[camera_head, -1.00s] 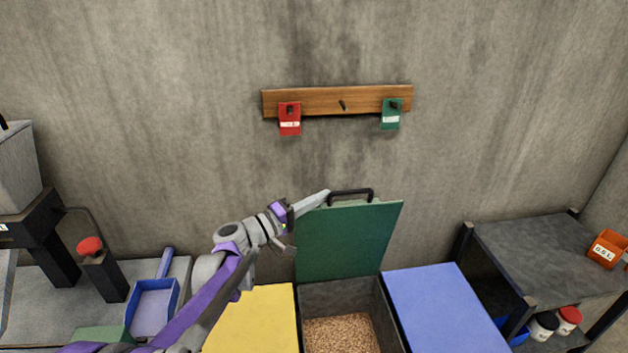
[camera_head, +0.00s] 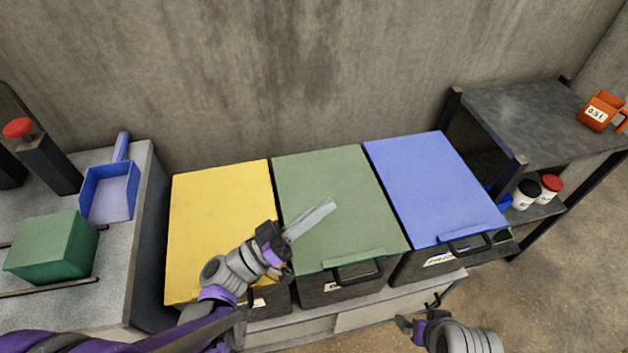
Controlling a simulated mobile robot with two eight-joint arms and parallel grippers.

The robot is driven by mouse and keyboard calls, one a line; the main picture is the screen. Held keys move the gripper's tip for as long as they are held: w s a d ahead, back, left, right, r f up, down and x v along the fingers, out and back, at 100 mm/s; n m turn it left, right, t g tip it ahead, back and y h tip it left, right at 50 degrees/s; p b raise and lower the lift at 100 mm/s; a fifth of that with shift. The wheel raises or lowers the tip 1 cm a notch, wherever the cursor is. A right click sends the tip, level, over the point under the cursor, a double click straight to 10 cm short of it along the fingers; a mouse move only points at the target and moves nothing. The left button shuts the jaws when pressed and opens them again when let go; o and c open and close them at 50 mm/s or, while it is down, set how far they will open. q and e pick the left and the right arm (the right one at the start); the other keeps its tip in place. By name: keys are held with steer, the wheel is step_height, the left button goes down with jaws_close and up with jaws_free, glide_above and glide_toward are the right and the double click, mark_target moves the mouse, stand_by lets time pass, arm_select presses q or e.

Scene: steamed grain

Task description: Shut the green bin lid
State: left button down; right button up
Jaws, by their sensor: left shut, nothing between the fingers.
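The green bin lid (camera_head: 330,190) lies flat over its bin, between the yellow lid (camera_head: 215,215) and the blue lid (camera_head: 432,185). Its dark handle (camera_head: 358,272) is at the front edge, facing me. My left gripper (camera_head: 312,218) is shut and empty, over the left half of the green lid; I cannot tell whether it touches the lid. My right gripper (camera_head: 423,318) is low in the picture, in front of the bins and right of the green handle. Its fingers are small and dark, and I cannot tell whether they are open.
A grey counter on the left holds a blue scoop (camera_head: 110,190) and a green block (camera_head: 52,248). Open floor lies at the lower right.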

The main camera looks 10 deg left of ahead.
arm_select(q)
steer(key=shift+s+d+f+b, duration=0.15)
steer(key=shift+s+f+b, duration=0.25)
steer(key=shift+f, duration=0.3)
steer(key=shift+s+d+f+b, duration=0.1)
steer(key=shift+s+f+b, duration=0.25)
steer(key=shift+f, duration=0.35)
steer(key=shift+s+d+f+b, duration=0.15)
steer(key=shift+s+f+b, duration=0.1)
steer(key=shift+f+b, duration=0.35)
arm_select(e)
steer(key=shift+w+f, duration=0.1)
steer(key=shift+f, duration=1.85)
arm_select(q)
steer(key=shift+f, duration=0.1)
steer(key=s+a+f, duration=0.1)
steer(key=s+a, duration=0.8)
steer(key=a, duration=0.2)
steer(key=shift+a, duration=0.4)
arm_select(e)
steer(key=shift+f, duration=0.35)
arm_select(q)
steer(key=shift+f, duration=0.15)
